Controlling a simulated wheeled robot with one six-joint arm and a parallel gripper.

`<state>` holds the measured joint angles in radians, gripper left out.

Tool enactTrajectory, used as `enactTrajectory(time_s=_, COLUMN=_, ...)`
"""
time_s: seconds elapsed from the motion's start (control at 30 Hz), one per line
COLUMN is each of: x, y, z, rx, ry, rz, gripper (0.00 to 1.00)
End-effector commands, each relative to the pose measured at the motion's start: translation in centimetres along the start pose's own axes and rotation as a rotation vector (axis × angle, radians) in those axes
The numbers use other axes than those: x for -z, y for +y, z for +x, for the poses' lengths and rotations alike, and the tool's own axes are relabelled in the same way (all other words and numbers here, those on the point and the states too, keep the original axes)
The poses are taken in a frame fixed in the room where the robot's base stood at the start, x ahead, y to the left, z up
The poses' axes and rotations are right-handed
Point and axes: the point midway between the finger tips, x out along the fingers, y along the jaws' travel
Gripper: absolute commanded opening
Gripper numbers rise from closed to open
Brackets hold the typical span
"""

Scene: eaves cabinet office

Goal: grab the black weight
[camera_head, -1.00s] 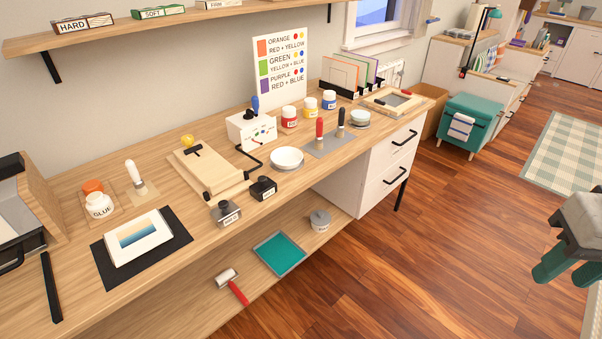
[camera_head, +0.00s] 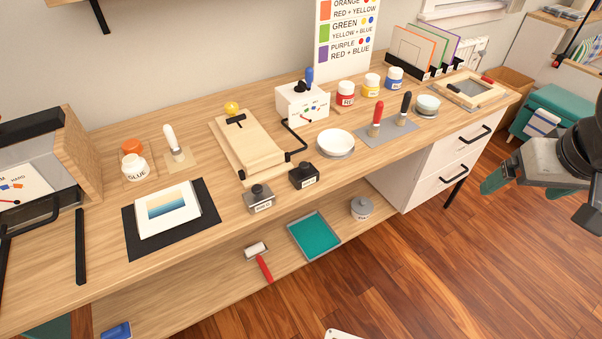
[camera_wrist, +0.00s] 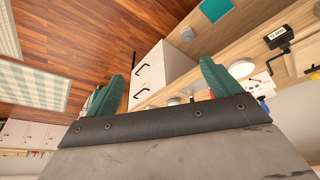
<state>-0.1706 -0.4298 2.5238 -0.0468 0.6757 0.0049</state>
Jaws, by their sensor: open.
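The black weight (camera_head: 304,177) is a small dark block with a pale label and a knob on top. It stands on the workbench (camera_head: 100,215) near the front edge, right of a similar grey weight (camera_head: 260,200). In the wrist view the black weight (camera_wrist: 279,38) shows at the upper right. My gripper (camera_head: 522,186) is at the right of the head view, over the floor and well away from the weight. In the wrist view its two teal fingers (camera_wrist: 160,85) are wide apart with nothing between them.
A wooden press board (camera_head: 247,145) lies behind the weights and a white bowl (camera_head: 336,142) stands to the right. A framed print (camera_head: 168,208) lies at left. Below, a shelf holds a teal tray (camera_head: 313,236) and a red-handled roller (camera_head: 264,267).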

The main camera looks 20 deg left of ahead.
Motion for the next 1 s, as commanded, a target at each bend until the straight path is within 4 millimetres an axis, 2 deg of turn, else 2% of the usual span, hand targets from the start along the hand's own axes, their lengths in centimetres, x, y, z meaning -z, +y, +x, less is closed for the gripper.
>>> enactTrajectory(time_s=0.03, x=1.9, y=-1.3, z=2.2, rx=0.013, ry=0.036, rz=-0.044, gripper=0.89)
enactTrajectory(time_s=0.17, x=6.4, y=-5.5, z=7.2, rx=0.057, ry=0.176, rz=-0.148, gripper=0.89)
enactTrajectory(time_s=0.2, x=7.5, y=-7.1, z=8.6, rx=0.075, ry=0.22, rz=-0.179, gripper=0.89)
enactTrajectory(time_s=0.3, x=9.7, y=-11.4, z=12.2, rx=0.129, ry=0.328, rz=-0.255, gripper=0.89)
enactTrajectory(time_s=0.4, x=10.7, y=-16.4, z=15.4, rx=0.201, ry=0.434, rz=-0.327, gripper=0.89)
enactTrajectory(time_s=0.5, x=10.7, y=-21.4, z=18.2, rx=0.281, ry=0.535, rz=-0.387, gripper=0.89)
enactTrajectory(time_s=0.6, x=9.7, y=-25.8, z=20.4, rx=0.363, ry=0.622, rz=-0.433, gripper=0.89)
enactTrajectory(time_s=0.7, x=8.4, y=-29.2, z=21.9, rx=0.435, ry=0.693, rz=-0.463, gripper=0.89)
enactTrajectory(time_s=0.8, x=7.2, y=-31.3, z=22.7, rx=0.487, ry=0.742, rz=-0.479, gripper=0.89)
enactTrajectory(time_s=1.0, x=6.6, y=-33.3, z=23.5, rx=0.531, ry=0.785, rz=-0.488, gripper=0.89)
